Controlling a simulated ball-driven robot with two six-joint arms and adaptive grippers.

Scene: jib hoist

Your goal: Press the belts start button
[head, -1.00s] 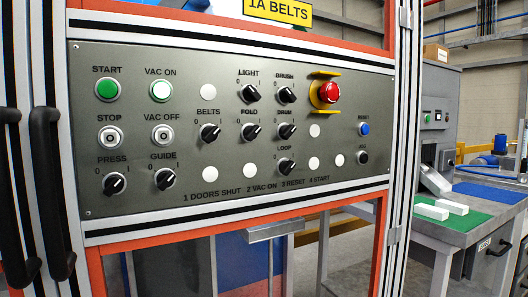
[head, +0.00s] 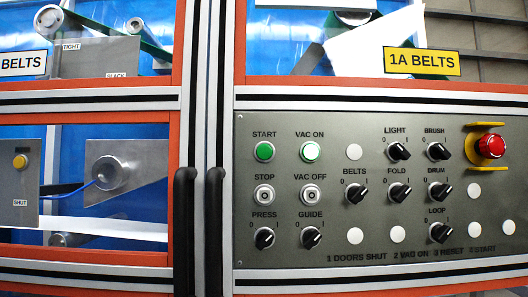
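The green START button (head: 264,152) sits at the upper left of the grey control panel (head: 330,235), under the word START. The white-green VAC ON button (head: 309,152) is beside it and looks lit, paler than START. The STOP button (head: 264,195) is just below START. A black BELTS knob (head: 357,191) is in the middle of the panel. The panel's printed line reads 1 doors shut, 2 vac on, 3 reset, 4 start. Neither of my grippers shows in the head view.
Two black vertical door handles (head: 215,230) stand just left of the panel. A red emergency stop (head: 491,146) with a yellow guard is at the panel's right. Windows above and left show rollers and belts (head: 355,18) behind orange frames. A yellow 1A BELTS sign (head: 422,63) hangs above.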

